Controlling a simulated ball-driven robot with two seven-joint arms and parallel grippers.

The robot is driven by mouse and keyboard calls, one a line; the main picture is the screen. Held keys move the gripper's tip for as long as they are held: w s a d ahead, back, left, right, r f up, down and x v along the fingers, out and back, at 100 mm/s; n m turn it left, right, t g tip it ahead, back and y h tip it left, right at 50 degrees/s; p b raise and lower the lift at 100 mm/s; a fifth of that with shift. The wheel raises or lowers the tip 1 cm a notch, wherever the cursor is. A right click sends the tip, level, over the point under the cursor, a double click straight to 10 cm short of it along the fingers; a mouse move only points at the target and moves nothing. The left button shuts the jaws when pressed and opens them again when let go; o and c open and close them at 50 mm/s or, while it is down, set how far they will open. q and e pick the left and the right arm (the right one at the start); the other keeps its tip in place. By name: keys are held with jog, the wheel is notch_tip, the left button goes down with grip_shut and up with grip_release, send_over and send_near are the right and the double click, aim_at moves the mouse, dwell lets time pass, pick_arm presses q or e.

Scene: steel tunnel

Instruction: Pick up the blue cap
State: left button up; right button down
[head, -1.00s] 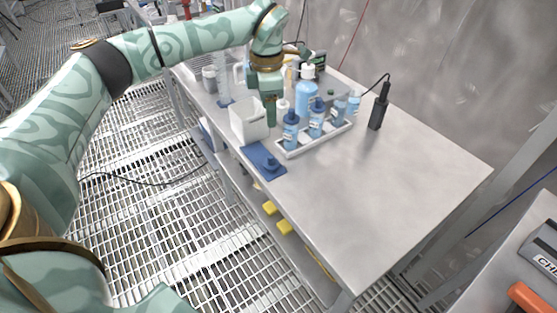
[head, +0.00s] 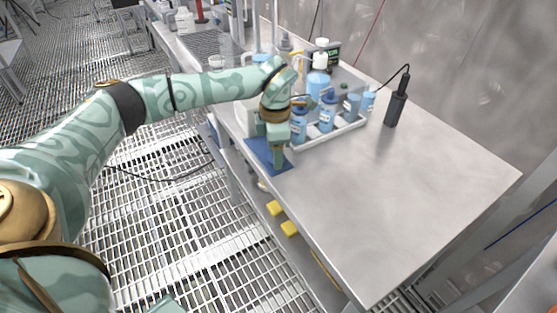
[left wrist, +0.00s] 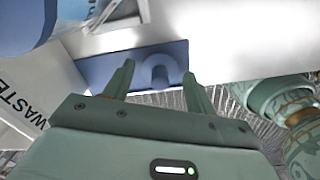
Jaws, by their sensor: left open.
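A blue cap (left wrist: 158,69) sits on a dark blue mat (left wrist: 104,70) in the left wrist view. My left gripper (left wrist: 159,78) is open, with one finger on each side of the cap in that view. I cannot tell whether the fingers touch it. In the head view my left gripper (head: 277,162) points down over the blue mat (head: 257,148) near the table's front edge. There the gripper hides the cap.
A tray (head: 335,136) of blue bottles stands just behind and right of the gripper. A white box marked "WASTE" (left wrist: 28,92) stands close at the left. A black upright device (head: 396,104) stands farther right. The table's right part is clear.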

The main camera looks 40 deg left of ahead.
pick_arm(q)
jog(key=shift+f, duration=0.5)
jog(key=shift+r, duration=0.2)
jog(key=c, duration=0.8)
